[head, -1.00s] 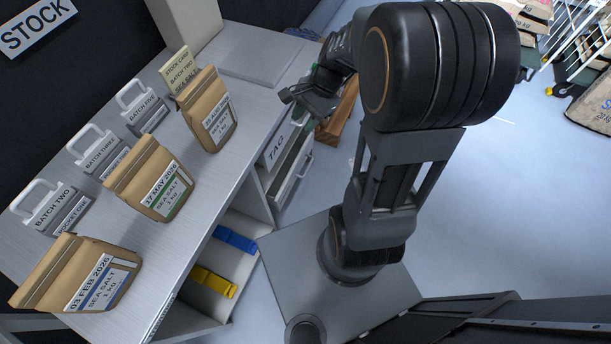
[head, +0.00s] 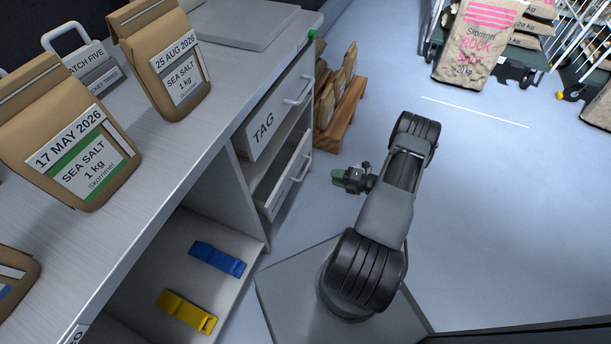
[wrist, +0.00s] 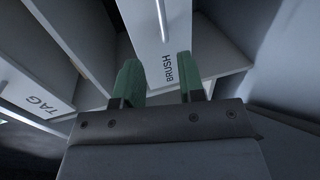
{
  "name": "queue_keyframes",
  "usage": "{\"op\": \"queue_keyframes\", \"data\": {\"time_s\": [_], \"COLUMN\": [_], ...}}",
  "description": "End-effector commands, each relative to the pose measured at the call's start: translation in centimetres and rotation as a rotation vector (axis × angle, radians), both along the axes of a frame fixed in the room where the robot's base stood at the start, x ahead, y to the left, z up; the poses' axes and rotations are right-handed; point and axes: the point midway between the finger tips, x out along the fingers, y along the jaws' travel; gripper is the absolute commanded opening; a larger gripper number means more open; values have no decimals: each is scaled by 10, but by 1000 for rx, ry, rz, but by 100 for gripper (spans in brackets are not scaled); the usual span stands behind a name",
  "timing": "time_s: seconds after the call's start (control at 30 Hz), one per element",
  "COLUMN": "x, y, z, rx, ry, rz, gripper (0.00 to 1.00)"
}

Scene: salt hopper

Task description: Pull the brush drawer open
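The brush drawer (head: 288,190) is the lower drawer of the cabinet, under the TAG drawer (head: 272,122). It seems to stand partly out, with a dark gap above its front. Its front, lettered BRUSH (wrist: 168,68), and its long bar handle (wrist: 161,18) show in the wrist view. My gripper (head: 340,178) is low, to the right of the drawer in the head view, and apart from its handle (head: 298,172). In the wrist view its green fingers (wrist: 160,82) are spread with nothing between them, pointing toward the drawer front.
Salt bags (head: 178,70) and holders stand on the counter (head: 165,150). Blue (head: 217,258) and yellow (head: 187,311) items lie on the open shelf. A wooden crate of bags (head: 340,120) stands beyond the drawers. The floor right of my arm is clear.

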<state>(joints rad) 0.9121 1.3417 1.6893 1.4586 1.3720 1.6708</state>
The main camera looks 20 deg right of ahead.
Motion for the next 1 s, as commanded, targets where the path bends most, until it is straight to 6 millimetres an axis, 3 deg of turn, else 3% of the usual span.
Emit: {"op": "queue_keyframes", "data": {"time_s": [0.6, 1.0], "x": [74, 96], "y": [69, 88], "z": [-27, -31], "rx": [8, 9], "ry": [5, 4], "rz": [-5, -7], "gripper": [36, 36]}}
